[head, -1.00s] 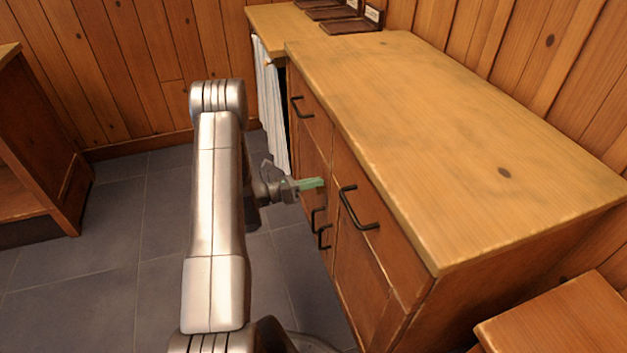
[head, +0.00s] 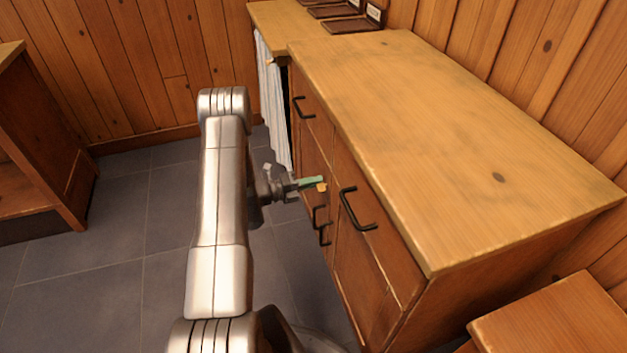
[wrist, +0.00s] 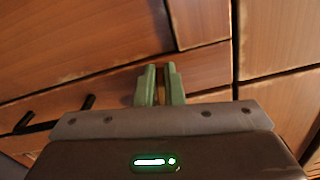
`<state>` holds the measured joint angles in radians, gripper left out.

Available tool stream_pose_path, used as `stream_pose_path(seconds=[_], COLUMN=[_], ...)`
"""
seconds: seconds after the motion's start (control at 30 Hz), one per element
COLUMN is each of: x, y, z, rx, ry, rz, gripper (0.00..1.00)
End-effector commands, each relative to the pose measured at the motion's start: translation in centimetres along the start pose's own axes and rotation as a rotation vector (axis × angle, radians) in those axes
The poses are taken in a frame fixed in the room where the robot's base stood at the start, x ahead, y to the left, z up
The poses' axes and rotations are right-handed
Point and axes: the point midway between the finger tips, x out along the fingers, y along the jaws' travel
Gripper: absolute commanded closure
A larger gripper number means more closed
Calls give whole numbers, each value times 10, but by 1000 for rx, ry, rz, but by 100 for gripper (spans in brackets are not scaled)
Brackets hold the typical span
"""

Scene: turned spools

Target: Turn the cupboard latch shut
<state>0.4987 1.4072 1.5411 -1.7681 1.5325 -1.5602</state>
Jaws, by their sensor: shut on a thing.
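The cupboard latch (head: 321,187) is a small yellow piece on the cupboard (head: 358,275) front, beside the green fingertips in the head view. My gripper (head: 313,182) is at the cupboard front, above the two lower door handles.
Black bar handles stand out near my gripper, one on the right drawer (head: 355,210) and two lower down (head: 321,228). A striped cloth (head: 272,105) hangs at the far end. Grey floor (head: 110,255) is open to the left.

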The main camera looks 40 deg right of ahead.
Motion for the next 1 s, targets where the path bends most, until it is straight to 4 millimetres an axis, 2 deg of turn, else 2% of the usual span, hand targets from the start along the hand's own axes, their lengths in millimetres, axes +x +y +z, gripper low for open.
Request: stream_pose_path(seconds=[0.4,0.97,1.0], x=[0,0,0], y=[4,5,5], z=[0,0,0], rx=[-189,-216,-216], ry=[-1,-1,-1], rz=[1,1,1], gripper=[100,100,86])
